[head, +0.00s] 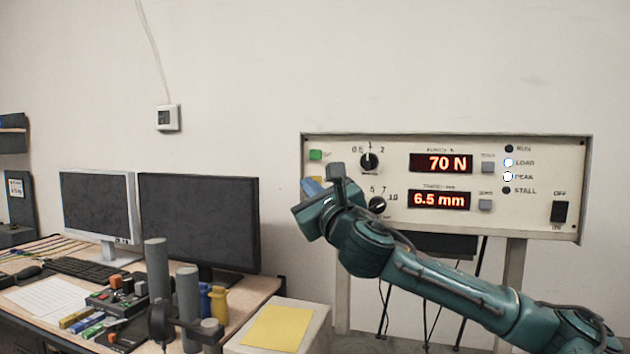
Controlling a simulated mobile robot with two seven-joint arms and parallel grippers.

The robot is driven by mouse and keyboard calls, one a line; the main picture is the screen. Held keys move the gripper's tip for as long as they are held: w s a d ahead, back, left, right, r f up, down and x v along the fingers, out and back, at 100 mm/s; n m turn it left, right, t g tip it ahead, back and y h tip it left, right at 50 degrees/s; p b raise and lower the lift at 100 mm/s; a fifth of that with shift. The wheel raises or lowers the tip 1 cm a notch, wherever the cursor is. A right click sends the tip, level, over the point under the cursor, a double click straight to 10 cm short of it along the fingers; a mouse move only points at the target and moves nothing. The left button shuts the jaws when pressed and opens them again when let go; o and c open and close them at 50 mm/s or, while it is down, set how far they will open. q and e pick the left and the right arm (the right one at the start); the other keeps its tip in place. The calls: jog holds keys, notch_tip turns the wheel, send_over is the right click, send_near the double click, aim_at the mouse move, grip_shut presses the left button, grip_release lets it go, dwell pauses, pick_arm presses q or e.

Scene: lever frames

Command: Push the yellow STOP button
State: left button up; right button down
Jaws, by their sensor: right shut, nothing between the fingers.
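My right gripper (328,177) is shut and empty, in front of the panel's lower left part. I cannot tell whether it touches the button. My left gripper is not in view.
The panel also carries two knobs, the upper one (369,161) near the gripper, two red displays (440,163), lamps and an OFF/ON switch (561,212). A desk (255,290) with monitors stands left. A white box (312,335) with a yellow sheet (277,328) stands in front.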

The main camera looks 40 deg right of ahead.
jog(key=a, duration=0.1)
jog(key=s+a, duration=0.1)
jog(key=a+p, duration=0.1)
jog(key=shift+s+a, duration=0.25)
jog(key=shift+s, duration=0.15)
dwell(1.3)
